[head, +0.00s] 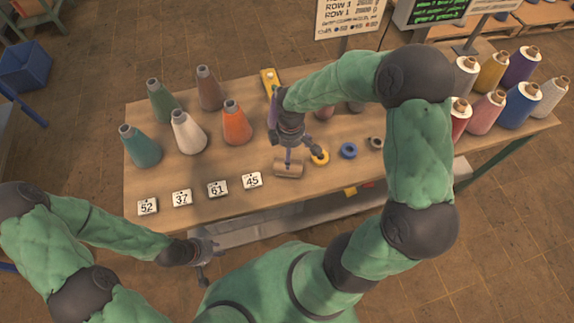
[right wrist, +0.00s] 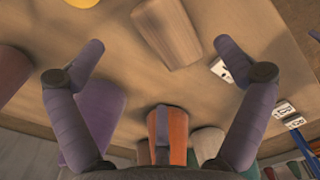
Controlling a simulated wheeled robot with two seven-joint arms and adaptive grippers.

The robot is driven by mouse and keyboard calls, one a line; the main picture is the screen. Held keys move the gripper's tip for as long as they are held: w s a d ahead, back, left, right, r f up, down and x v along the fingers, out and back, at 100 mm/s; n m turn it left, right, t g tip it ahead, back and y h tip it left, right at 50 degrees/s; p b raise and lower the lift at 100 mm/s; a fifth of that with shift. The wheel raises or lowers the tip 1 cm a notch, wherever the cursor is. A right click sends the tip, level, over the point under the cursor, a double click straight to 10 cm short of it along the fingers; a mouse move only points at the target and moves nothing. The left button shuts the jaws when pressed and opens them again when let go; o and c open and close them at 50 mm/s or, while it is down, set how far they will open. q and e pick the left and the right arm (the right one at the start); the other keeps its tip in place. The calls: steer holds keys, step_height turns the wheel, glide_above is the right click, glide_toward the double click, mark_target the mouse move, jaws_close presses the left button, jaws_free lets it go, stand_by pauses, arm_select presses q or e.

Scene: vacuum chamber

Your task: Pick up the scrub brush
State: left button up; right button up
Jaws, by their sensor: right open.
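The scrub brush appears to be the brown wooden block (head: 288,169) lying near the front edge of the table, right of the number cards. Its bristles cannot be made out. My right gripper (head: 293,152) is over the table just behind and above the block, pointing down. In the right wrist view the block (right wrist: 168,32) lies ahead, beyond the spread fingers, and my right gripper (right wrist: 160,55) is open with nothing between its fingers. My left gripper (head: 210,262) hangs in front of the table, low and away from the block, with its fingers apart and empty.
Number cards (head: 217,189) lie left of the block. A yellow ring (head: 319,157) and a blue ring (head: 348,151) lie close on its right. Thread cones, including an orange one (head: 236,124), stand behind left; more spools (head: 520,104) stand at the right end.

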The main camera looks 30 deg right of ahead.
step_height(320, 180, down, 3)
steer(key=shift+w+f+b, duration=0.15)
steer(key=shift+b, duration=0.15)
steer(key=f+b, duration=0.2)
steer(key=f, duration=0.3)
steer(key=shift+a, duration=0.2)
steer(key=c, duration=1.3)
steer(key=shift+o, duration=0.2)
steer(key=shift+r, duration=0.1)
